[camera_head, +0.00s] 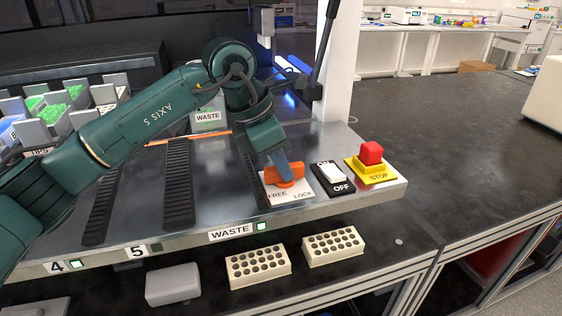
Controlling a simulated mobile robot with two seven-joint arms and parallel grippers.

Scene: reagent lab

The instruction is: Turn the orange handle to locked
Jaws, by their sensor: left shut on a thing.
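The orange handle (287,174) sits on a white plate (286,195) marked FREE on the left and LOCK on the right, near the front edge of the metal deck. My left arm reaches in from the left, and my left gripper (284,168) points down onto the handle and is shut on it. The gripper hides part of the handle, so I cannot tell exactly which mark it points to. My right gripper is not in view.
A white OFF switch (331,173) and a red STOP button (371,153) on a yellow base stand close to the right of the handle. Dark rails (178,183) lie to the left. Two beige racks (258,267) sit on the lower bench. A white post (340,65) rises behind.

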